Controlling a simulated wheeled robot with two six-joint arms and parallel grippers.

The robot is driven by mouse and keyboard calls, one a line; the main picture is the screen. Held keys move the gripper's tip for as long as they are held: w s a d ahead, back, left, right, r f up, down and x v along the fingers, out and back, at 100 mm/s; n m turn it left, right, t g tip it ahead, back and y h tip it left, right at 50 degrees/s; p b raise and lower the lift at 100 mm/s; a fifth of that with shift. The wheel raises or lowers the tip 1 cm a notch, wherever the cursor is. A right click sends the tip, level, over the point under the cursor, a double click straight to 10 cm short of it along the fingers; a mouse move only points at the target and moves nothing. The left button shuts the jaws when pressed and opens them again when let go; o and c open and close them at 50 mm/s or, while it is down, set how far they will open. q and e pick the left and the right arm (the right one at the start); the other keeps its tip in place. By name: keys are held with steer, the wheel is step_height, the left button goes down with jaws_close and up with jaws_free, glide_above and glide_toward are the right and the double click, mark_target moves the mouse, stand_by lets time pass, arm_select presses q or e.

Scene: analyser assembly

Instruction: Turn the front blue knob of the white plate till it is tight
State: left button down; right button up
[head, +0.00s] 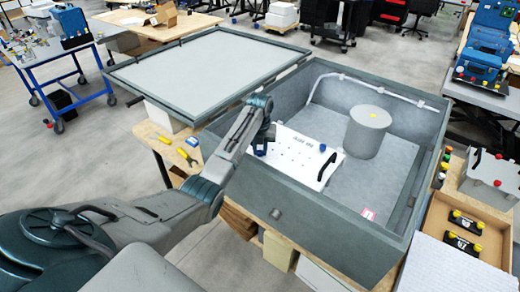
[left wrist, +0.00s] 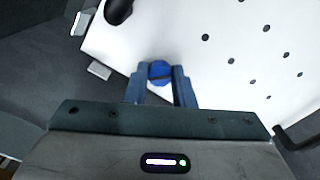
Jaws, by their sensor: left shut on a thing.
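The white plate (head: 293,157) lies inside the left part of the grey box and has several dark holes and a black handle (head: 330,166) on its right side. It also fills the upper part of the left wrist view (left wrist: 225,62). The front blue knob (left wrist: 160,71) sits near the plate's edge in the left wrist view. My left gripper (left wrist: 160,82) is shut on this knob, with one blue finger on each side. In the head view my left gripper (head: 260,148) is at the plate's left edge and hides the knob. My right gripper is in neither view.
The grey box (head: 310,202) has high walls around the plate. A grey cylinder (head: 367,132) and a bent pipe (head: 385,91) are inside it. Its lid (head: 208,70) lies to the left. A cardboard tray (head: 483,222) stands at the right. The box floor right of the plate is mostly clear.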

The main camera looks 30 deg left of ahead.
mark_target(260, 151)
arm_select(q)
steer(key=shift+w+a+r+m, duration=0.1)
steer(key=shift+w+r+m, duration=0.1)
steer(key=shift+r+m, duration=0.25)
steer(key=shift+f, duration=0.1)
steer(key=c, duration=1.4)
jaws_free()
steer(key=shift+o, duration=1)
steer(key=shift+s+f, duration=0.15)
step_height(260, 151, up, 7)
steer(key=b, duration=0.3)
steer(key=shift+f, duration=0.15)
steer(key=shift+s+r+p, duration=0.1)
steer(key=shift+r+p, duration=1.2)
steer(key=shift+r, duration=0.85)
steer(key=shift+f, duration=0.1)
